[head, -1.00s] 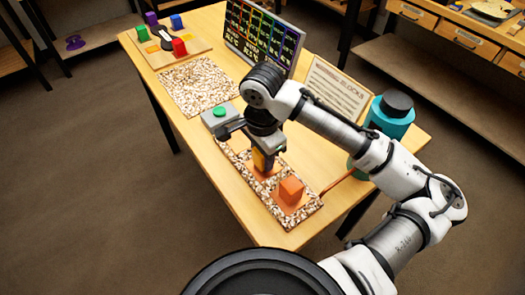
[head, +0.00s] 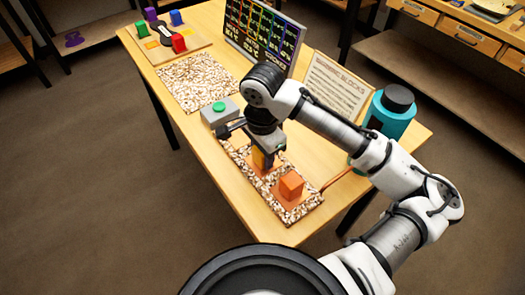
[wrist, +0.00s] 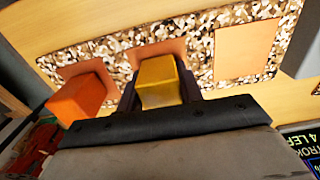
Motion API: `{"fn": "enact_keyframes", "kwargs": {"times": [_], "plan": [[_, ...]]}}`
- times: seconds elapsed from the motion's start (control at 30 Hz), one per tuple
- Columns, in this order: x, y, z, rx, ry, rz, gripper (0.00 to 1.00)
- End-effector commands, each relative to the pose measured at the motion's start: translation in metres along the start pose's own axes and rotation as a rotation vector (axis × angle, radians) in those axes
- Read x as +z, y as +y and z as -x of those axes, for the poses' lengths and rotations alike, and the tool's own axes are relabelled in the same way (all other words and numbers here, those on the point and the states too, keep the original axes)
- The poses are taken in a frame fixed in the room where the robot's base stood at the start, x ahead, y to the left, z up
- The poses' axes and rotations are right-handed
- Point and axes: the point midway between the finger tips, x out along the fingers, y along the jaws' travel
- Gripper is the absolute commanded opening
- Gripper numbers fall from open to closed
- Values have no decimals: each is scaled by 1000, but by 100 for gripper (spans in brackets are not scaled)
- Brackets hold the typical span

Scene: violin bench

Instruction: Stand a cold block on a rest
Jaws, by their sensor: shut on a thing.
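My gripper (head: 262,154) is shut on a yellow block (wrist: 160,80), with one dark finger on either side of it. The block (head: 262,160) is upright at the middle orange pad (wrist: 146,51) of the speckled strip (head: 297,211). I cannot tell whether its lower end touches the pad. An orange block (head: 291,186) stands on the neighbouring pad, nearer the table's front end; it also shows at the left of the wrist view (wrist: 82,99). A third, bare tan pad (wrist: 248,50) lies at the right in the wrist view. My arm hides part of the strip in the head view.
A grey box with a green button (head: 219,106) stands beside my gripper. A colour chart panel (head: 262,38), a text board (head: 335,85) and a teal bottle (head: 388,119) line the right side. Red (head: 179,42), blue, green and purple blocks stand on a far board.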

Motion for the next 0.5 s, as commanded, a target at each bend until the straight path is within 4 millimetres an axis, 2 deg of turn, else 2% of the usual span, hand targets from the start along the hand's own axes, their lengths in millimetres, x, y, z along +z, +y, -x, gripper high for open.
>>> {"fn": "enact_keyframes", "kwargs": {"times": [0.03,0.2,0.5], "plan": [[0,0,0,0,0,0,40],[0,0,0,0,0,0,61],[0,0,2,0,0,0,61]]}}
